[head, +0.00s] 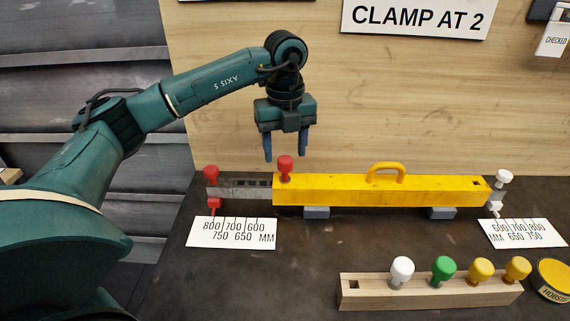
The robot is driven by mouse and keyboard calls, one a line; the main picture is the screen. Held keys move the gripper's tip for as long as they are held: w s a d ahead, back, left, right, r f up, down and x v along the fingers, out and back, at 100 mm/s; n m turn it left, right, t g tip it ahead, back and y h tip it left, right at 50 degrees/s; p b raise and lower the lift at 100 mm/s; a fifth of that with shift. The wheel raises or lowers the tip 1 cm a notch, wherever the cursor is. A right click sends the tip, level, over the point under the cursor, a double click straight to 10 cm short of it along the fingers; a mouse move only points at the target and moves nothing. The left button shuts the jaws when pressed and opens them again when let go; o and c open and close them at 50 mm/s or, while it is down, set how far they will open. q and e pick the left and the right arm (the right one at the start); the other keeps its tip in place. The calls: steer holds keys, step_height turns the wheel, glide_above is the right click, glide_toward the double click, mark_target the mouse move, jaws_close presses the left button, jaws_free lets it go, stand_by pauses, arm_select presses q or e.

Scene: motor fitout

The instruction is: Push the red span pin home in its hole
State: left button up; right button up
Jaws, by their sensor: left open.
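The red span pin (285,172) stands upright in the top of the yellow beam (335,191) near its left end. Its round head and part of its stem show above the beam; how deep it sits is hidden. My left gripper (286,149) points down, open and empty, with its blue fingers above and to either side of the red head in the picture. I see no clear contact. A grey slide bar with slots (238,191) comes out of the beam's left end. My right gripper is not in view.
Another red knob (211,173) stands at the slide's left end, a white knob (503,177) at the right. The beam has a yellow handle (385,168) and rests on grey blocks (317,212). A wooden rack (430,291) holds several coloured knobs in front. Scale cards (232,233) lie nearby.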

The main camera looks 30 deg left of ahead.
arm_select(q)
step_height(320, 180, up, 8)
steer(key=shift+r, duration=0.1)
stand_by(0.6)
